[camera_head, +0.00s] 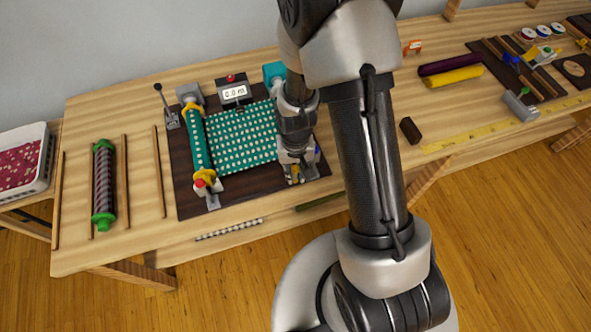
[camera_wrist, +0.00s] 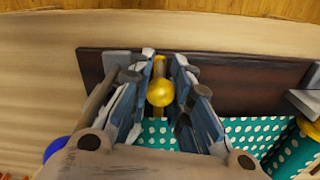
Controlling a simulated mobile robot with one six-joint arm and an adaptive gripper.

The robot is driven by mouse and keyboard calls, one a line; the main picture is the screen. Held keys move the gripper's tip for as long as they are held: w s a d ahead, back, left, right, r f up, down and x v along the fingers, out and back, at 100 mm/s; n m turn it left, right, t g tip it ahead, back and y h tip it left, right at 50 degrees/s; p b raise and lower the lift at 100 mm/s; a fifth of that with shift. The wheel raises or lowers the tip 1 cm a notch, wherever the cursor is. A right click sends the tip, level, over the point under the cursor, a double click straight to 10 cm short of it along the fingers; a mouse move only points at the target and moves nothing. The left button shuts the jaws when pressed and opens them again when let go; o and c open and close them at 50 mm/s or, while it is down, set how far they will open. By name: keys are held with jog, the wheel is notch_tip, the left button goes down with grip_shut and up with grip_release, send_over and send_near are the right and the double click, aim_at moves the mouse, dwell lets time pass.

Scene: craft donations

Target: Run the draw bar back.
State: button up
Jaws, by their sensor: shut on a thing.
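The teal dotted cloth (camera_head: 240,137) runs from a roll (camera_head: 199,146) with yellow ends at the left of a dark board to beneath my gripper (camera_head: 293,179). In the wrist view, my gripper (camera_wrist: 160,100) is closed around a yellow round knob (camera_wrist: 160,92), which appears to belong to the draw bar (camera_wrist: 159,66). Most of the draw bar is hidden by my arm and fingers. A small meter (camera_head: 234,92) with a red button stands behind the cloth; its display seems to read 0.0 m.
A lever (camera_head: 161,98) stands at the board's (camera_head: 182,200) back left. A dark striped roll (camera_head: 104,186) with green ends lies farther left, among thin wooden strips. A dark brown block (camera_head: 410,130) and a yellow ruler (camera_head: 470,134) lie right of my arm.

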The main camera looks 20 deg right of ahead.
grip_shut()
jog(key=a, duration=1.9)
jog(key=shift+a, duration=0.15)
jog(key=o, duration=0.7)
grip_release()
jog(key=shift+a, duration=0.2)
jog(key=shift+d+r, duration=0.1)
notch_tip(320, 180, up, 12)
jog(key=shift+f, duration=0.1)
